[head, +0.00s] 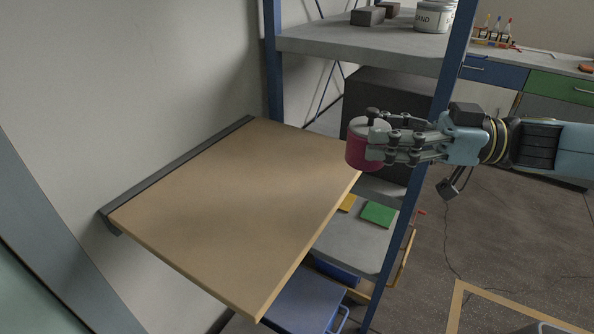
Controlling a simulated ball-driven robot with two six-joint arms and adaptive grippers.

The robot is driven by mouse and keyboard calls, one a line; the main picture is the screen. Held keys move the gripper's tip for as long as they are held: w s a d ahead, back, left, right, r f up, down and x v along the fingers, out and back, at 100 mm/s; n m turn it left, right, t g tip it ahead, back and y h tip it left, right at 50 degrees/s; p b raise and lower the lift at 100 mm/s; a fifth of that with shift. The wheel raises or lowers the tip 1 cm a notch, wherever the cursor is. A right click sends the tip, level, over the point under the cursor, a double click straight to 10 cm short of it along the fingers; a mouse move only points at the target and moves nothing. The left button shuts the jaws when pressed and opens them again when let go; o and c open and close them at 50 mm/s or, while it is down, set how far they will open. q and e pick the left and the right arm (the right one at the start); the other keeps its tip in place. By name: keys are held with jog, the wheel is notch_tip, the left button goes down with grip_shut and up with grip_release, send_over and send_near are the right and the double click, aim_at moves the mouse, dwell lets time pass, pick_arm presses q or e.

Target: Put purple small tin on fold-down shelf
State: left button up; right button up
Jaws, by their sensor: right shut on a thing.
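The purple small tin (358,154) is a short magenta-purple cylinder with a greyish lid. My right gripper (372,138) comes in from the right and is shut on the tin, its fingers covering the tin's right side. The fold-down shelf (220,200) is a flat tan wooden board fixed to the white wall by a dark bracket. It lies flat and bare. The tin overlaps the shelf's far right corner in the picture; I cannot tell whether it touches the board. My left gripper is not in view.
A blue-posted rack (428,150) with grey shelves stands right behind the fold-down shelf. Its upper shelf (365,42) holds a can (434,17) and dark blocks. Its lower shelf holds green (378,214) and yellow pieces. A drawer bench (535,75) stands at the back right.

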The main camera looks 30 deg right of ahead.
jog(key=w+a+f, duration=0.1)
jog(key=w+a, duration=0.1)
jog(key=w, duration=0.1)
jog(key=w+a+f+b, duration=0.1)
jog(key=w+a, duration=0.1)
jog(key=w, duration=0.2)
jog(key=w+a+f, duration=0.1)
jog(key=w+a, duration=0.1)
jog(key=w, duration=0.1)
jog(key=shift+w+a+f, duration=0.1)
jog(key=shift+w+f, duration=0.05)
jog(key=shift+w, duration=0.2)
notch_tip(320, 180, down, 3)
jog(key=shift+r, duration=0.15)
jog(key=shift+w+a+f, duration=0.1)
jog(key=shift+w+f, duration=0.1)
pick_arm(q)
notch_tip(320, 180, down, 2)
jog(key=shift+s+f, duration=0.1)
pick_arm(e)
jog(key=shift+f, duration=0.15)
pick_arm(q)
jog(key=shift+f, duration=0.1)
pick_arm(e)
jog(key=shift+f, duration=0.1)
